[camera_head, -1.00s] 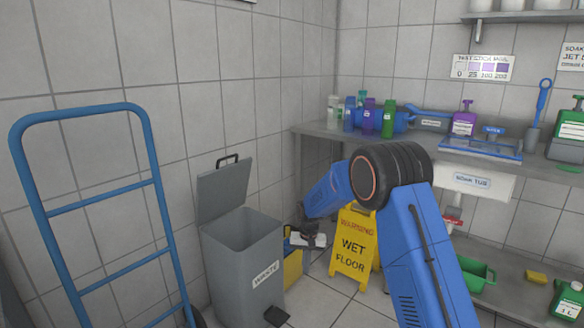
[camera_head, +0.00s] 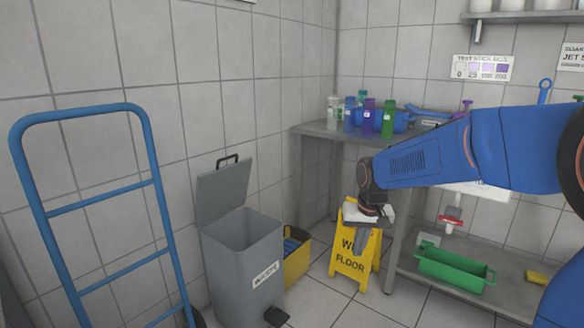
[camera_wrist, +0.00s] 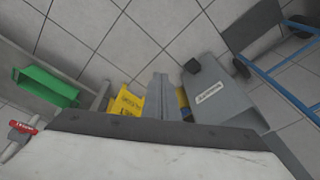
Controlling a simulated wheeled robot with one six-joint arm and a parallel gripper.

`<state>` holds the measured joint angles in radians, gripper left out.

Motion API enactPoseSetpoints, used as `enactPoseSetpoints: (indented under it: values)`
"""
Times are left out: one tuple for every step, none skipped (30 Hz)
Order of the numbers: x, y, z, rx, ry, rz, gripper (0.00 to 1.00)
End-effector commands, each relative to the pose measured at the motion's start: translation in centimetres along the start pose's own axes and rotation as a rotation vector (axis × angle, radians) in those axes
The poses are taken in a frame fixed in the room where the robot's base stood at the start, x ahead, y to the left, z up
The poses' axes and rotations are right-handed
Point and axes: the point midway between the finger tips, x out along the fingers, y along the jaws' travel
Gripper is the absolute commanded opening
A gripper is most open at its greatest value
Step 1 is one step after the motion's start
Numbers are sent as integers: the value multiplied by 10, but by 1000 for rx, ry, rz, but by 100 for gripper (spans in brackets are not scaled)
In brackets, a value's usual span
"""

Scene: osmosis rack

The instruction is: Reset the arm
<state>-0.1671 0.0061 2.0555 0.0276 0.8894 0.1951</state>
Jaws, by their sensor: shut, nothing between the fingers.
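My blue arm reaches in from the right in the head view. My gripper (camera_head: 360,240) hangs at its end, pointing down in front of the yellow wet floor sign (camera_head: 352,262), and covers part of the sign's lettering. In the wrist view my gripper (camera_wrist: 160,78) shows its fingers together over the floor, with nothing between them. The sign (camera_wrist: 126,104) also shows there, just left of the fingers, and the grey waste bin (camera_wrist: 215,90) is to their right.
The open-lidded waste bin (camera_head: 240,262) stands left of my gripper, beside a yellow bucket (camera_head: 296,258). A blue hand truck (camera_head: 95,205) is at the far left. A counter (camera_head: 320,131) holds several bottles behind my arm. A green tray (camera_head: 452,272) sits on the lower shelf.

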Motion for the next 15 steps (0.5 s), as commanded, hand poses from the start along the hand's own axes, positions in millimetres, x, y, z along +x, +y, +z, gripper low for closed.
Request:
enactPoseSetpoints:
  values:
    - [-12, 7, 12, 0, 13, 0, 0]
    - [-17, 10, 18, -2, 19, 0, 0]
    - [-24, 15, 28, -4, 26, 0, 0]
    - [-30, 18, 34, -5, 32, 0, 0]
    - [-34, 22, 41, -6, 38, 1, 0]
    - [-41, 26, 51, -8, 45, 1, 0]
    - [-45, 29, 58, -10, 51, 2, 0]
    - [-49, 32, 65, -12, 56, 2, 0]
    - [-55, 37, 74, -13, 64, 3, 0]
    - [-59, 40, 82, -14, 70, 4, 0]
    - [-62, 43, 89, -16, 75, 5, 0]
    - [-67, 47, 99, -17, 82, 6, 0]
    - [-70, 50, 107, -19, 88, 6, 0]
    - [-73, 52, 114, -21, 93, 7, 0]
    - [-77, 56, 124, -23, 100, 9, 0]
